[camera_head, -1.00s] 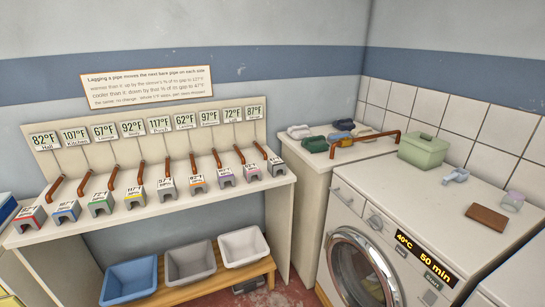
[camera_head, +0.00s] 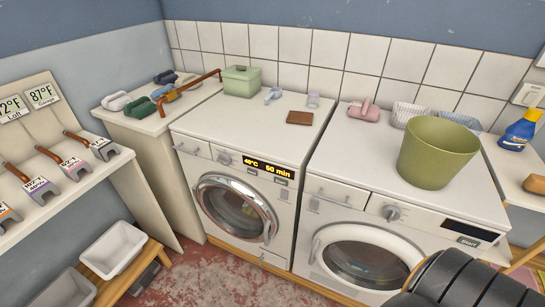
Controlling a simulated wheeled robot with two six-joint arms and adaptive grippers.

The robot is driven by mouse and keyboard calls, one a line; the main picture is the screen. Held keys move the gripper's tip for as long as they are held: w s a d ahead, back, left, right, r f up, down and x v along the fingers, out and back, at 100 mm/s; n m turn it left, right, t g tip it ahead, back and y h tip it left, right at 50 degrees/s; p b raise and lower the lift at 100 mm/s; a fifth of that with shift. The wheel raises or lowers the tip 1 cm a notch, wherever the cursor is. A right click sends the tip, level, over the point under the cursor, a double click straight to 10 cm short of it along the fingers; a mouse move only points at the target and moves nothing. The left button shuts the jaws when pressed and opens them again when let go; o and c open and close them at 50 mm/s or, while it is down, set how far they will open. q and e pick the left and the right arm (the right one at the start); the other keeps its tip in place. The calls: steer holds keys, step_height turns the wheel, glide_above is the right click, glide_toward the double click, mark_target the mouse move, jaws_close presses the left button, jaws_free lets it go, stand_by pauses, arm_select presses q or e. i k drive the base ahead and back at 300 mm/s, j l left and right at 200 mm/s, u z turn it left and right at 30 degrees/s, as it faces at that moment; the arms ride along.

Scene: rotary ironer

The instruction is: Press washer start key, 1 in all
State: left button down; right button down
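A white front-loading machine (camera_head: 185,128) stands at the middle left. Its lit display (camera_head: 255,165) reads 40°C and 50 min, with small dark keys (camera_head: 281,181) below its right end. A second white machine (camera_head: 330,165) stands to its right. That one has a dark, unlit display (camera_head: 470,230) and a key marked Start (camera_head: 469,241) below it. Both round doors look closed. A dark ribbed part of my own body enters at the lower right, in front of the second machine. No fingertips of either gripper show.
A green tub (camera_head: 437,150) stands on the right machine near a pink object (camera_head: 364,111) and baskets (camera_head: 408,113). A lidded green box (camera_head: 241,81) and brown block (camera_head: 299,117) sit on the left machine. A bench with bins (camera_head: 112,250) stands at lower left.

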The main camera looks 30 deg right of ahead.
mark_target(284, 182)
steer(key=z, duration=0.95)
